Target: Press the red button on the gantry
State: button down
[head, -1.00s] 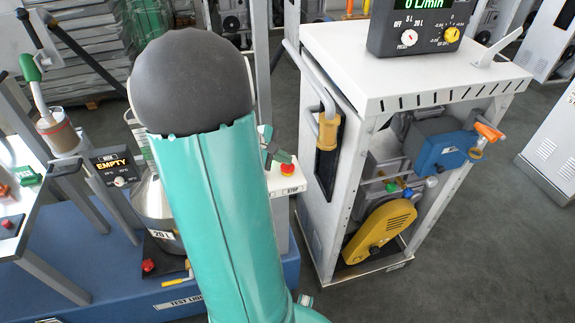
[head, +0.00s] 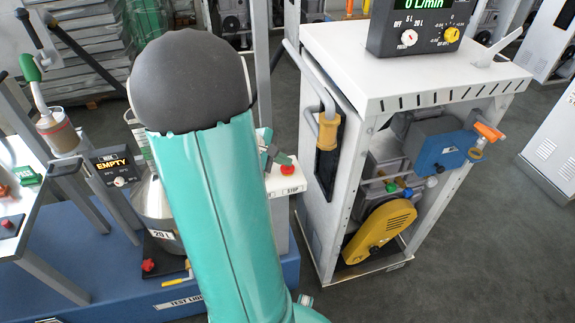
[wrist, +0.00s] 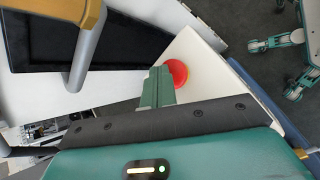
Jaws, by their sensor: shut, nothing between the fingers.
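The red button (head: 284,169) sits on a white panel with a STOP label, just right of my arm in the head view. In the wrist view the round red button (wrist: 180,70) is partly covered by my fingers. My gripper (wrist: 160,75) is shut and empty, its green fingertips overlapping the button's left side in that view. In the head view my gripper (head: 268,152) shows only in part, close to the button's upper left. My arm hides the rest of it. I cannot tell whether the fingertips touch the button.
A white cabinet (head: 420,62) with a yellow-sleeved pipe (head: 328,130) stands just right of the button. A display reading EMPTY (head: 110,163) and a steel vessel (head: 155,210) are on the left. Another red knob (head: 148,265) is low on the blue base.

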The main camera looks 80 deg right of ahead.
aim_at(283, 168)
jog(key=shift+r, duration=0.9)
jog(key=shift+r, duration=0.1)
jog(key=shift+r, duration=2.4)
